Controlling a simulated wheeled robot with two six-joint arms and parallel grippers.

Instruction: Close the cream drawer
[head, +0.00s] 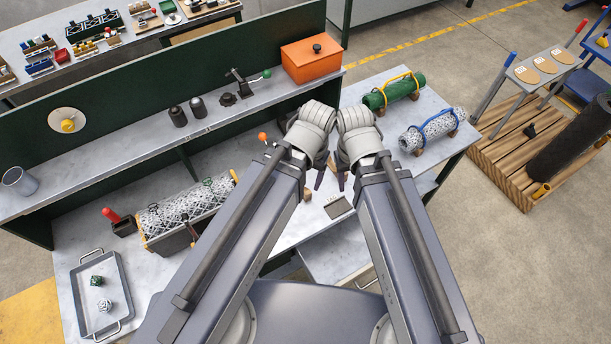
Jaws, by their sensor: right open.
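The cream drawer (357,275) is partly in view below the bench top, right of centre, with its cream front edge and a dark handle showing between my arms. My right arm covers much of it, and I cannot tell how far it stands out. My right gripper (342,182) is open, pointing down over the bench, beyond and above the drawer. My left gripper (319,180) is close beside it on the left; its fingers are mostly hidden by its own wrist, so its jaw state is unclear. Neither gripper visibly touches the drawer.
A grey plate (338,207) lies on the bench near the grippers. A mesh roll (185,212) in a trough and a metal tray (100,290) lie left. Green (405,90) and white (428,130) rolls lie right. A shelf with an orange box (313,60) runs behind.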

